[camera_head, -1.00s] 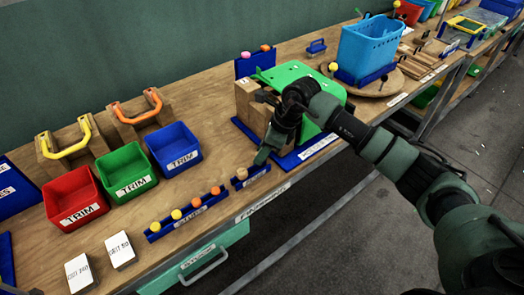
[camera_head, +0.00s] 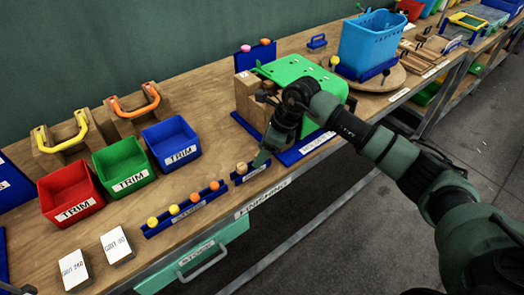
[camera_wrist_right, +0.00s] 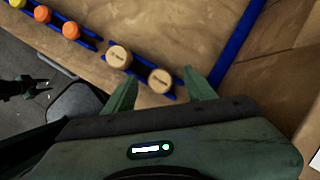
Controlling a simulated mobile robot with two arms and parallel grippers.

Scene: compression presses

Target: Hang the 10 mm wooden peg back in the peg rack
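The small blue peg rack (camera_head: 250,175) stands at the front edge of the bench. A light wooden peg (camera_head: 242,168) stands in its left part; it also shows in the right wrist view (camera_wrist_right: 118,57). A second wooden peg (camera_wrist_right: 160,80) stands beside it, between the fingertips of my right gripper (camera_wrist_right: 161,82), with a gap on both sides; my finger hides it in the head view. The pegs' labels are too small to read. My right gripper (camera_head: 262,158) points down at the rack and is open. My left gripper (camera_wrist_right: 40,86) shows off the bench, apparently open and empty.
A longer blue rail (camera_head: 187,206) with several yellow and orange knobs lies to the left. A green press cover (camera_head: 298,80) stands just behind my right gripper. Red (camera_head: 75,205), green (camera_head: 126,181) and blue (camera_head: 175,158) trim bins stand further left. Bare wood lies between.

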